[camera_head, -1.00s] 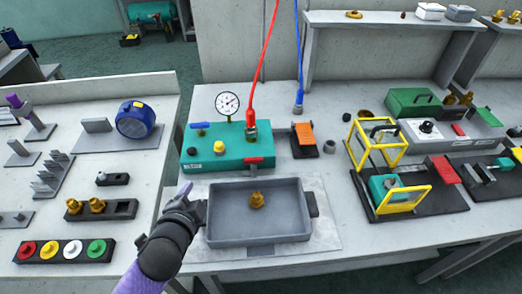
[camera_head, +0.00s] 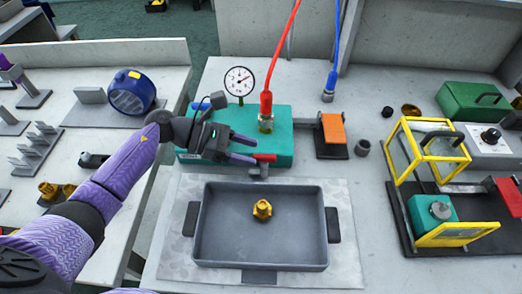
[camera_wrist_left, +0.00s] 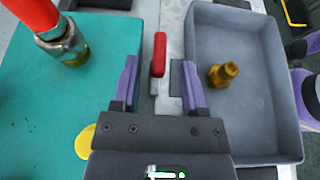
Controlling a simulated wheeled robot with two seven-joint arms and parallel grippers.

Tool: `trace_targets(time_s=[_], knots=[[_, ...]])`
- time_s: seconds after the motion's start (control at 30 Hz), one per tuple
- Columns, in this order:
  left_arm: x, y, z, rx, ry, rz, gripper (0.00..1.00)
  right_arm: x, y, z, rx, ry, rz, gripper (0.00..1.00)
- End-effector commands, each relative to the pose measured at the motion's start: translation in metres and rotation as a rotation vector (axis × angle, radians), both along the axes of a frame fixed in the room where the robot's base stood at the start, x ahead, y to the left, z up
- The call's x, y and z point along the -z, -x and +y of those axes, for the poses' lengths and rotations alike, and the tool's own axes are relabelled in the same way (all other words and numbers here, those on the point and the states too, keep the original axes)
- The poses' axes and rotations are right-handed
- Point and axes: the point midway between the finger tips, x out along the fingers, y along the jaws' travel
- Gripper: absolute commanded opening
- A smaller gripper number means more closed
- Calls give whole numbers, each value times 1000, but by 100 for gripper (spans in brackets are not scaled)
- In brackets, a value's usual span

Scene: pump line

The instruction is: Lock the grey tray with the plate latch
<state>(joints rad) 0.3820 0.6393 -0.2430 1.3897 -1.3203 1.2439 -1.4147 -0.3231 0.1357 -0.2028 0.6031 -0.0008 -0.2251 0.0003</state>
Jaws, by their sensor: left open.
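The grey tray (camera_head: 212,257) lies on a pale metal plate (camera_head: 345,225), with a brass fitting (camera_head: 262,209) inside. A small red-handled latch (camera_head: 264,158), which appears to be the plate latch, sits between the tray's far wall and the green box. My left gripper (camera_head: 254,150) is open and comes in over the green box from the left. In the left wrist view, the red handle (camera_wrist_left: 159,54) shows in the gap between the two fingertips (camera_wrist_left: 157,80), and the tray (camera_wrist_left: 245,18) is to the right. Contact cannot be told. My right gripper is not seen.
The green box (camera_head: 283,148) carries a gauge (camera_head: 239,81) and a red hose connector (camera_head: 266,105). An orange pedal (camera_head: 333,128) and a yellow-framed fixture (camera_head: 408,150) stand to the right. Bare bench lies right of the plate.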

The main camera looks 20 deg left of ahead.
Motion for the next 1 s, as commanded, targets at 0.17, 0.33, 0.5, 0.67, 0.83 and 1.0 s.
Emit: trace_targets(time_s=[0.17, 0.33, 0.5, 0.67, 0.83, 1.0], knots=[[10, -7, -24, 0, 3, 2, 56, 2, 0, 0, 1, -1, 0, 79], [12, -8, -28, -2, 2, 1, 56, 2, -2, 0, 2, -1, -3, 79], [12, -8, -28, -2, 2, 1, 47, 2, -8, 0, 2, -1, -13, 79], [12, -8, -28, -2, 3, 1, 14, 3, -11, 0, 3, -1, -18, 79], [12, -8, -28, -2, 4, 1, 0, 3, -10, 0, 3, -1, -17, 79], [12, -8, -28, -4, 3, 1, 0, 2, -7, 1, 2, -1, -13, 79]])
